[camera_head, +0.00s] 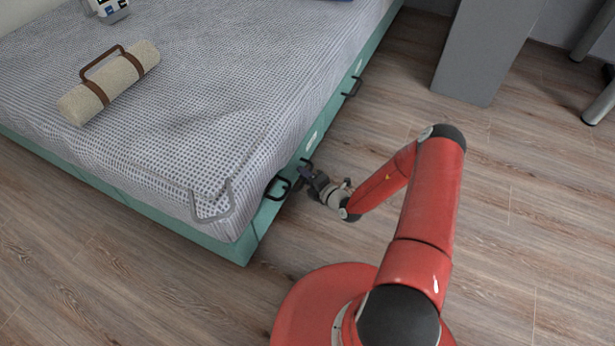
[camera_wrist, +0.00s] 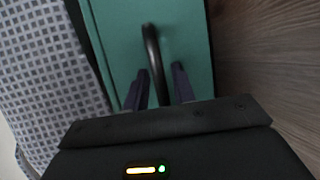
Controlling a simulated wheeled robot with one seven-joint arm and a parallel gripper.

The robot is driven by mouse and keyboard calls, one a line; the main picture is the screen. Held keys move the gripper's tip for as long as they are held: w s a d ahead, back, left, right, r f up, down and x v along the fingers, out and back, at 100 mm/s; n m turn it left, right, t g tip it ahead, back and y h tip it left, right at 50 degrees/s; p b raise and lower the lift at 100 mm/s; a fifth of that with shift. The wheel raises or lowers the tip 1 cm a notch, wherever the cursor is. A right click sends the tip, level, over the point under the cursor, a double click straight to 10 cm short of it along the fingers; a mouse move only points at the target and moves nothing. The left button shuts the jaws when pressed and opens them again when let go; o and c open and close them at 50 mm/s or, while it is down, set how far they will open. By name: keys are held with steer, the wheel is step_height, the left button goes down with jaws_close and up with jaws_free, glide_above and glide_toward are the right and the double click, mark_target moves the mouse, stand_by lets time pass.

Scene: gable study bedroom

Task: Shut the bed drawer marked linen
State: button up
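The bed's teal base (camera_head: 250,238) has drawer fronts along its right side, with black loop handles and small pale labels too small to read, so I cannot tell which one is marked linen. My gripper (camera_head: 306,176) is at this side, close to the near handle (camera_head: 277,188). In the wrist view, a black handle (camera_wrist: 152,55) on a teal front (camera_wrist: 190,45) runs between the fingers of my gripper (camera_wrist: 160,78). The fingers stand apart, with a gap showing beside the handle. How far any drawer stands out is unclear.
A rolled cream blanket (camera_head: 110,82) with brown straps lies on the checked mattress (camera_head: 215,75). Another handle (camera_head: 352,87) is farther along the bed side. A grey panel (camera_head: 483,50) stands at the upper right. The wooden floor (camera_head: 520,200) to the right is clear.

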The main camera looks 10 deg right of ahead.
steer(key=shift+o, duration=0.4)
steer(key=shift+s+d, duration=0.1)
steer(key=p+v, duration=0.1)
steer(key=v, duration=0.6)
steer(key=shift+s+d, duration=0.2)
steer(key=shift+s, duration=0.1)
steer(key=shift+r, duration=0.2)
steer(key=s+a+r+n+g+y+p, duration=0.1)
steer(key=s+a+r+n+g, duration=0.2)
steer(key=r+n, duration=0.65)
steer(key=s+a+r+n+g+y+p, duration=0.1)
steer(key=a+r+n+g+y+p, duration=0.1)
steer(key=r+n+g, duration=0.5)
steer(key=s+a+r+n+g+y+p, duration=0.1)
steer(key=s+a+r+n+g, duration=0.15)
steer(key=r+n, duration=0.8)
steer(key=s+d+r+n+t+h+p, duration=0.2)
steer(key=s+r+n+h, duration=0.4)
steer(key=s+r+n, duration=0.3)
steer(key=s+d+r+n+t+h+p, duration=0.2)
steer(key=s+d+r+n+h, duration=0.3)
steer(key=r, duration=1.2)
steer(key=s+n+h+p, duration=0.1)
steer(key=s+n, duration=0.3)
steer(key=n, duration=0.1)
steer(key=shift+s+r+n, duration=0.2)
steer(key=shift+s+n, duration=0.1)
steer(key=shift+n, duration=0.1)
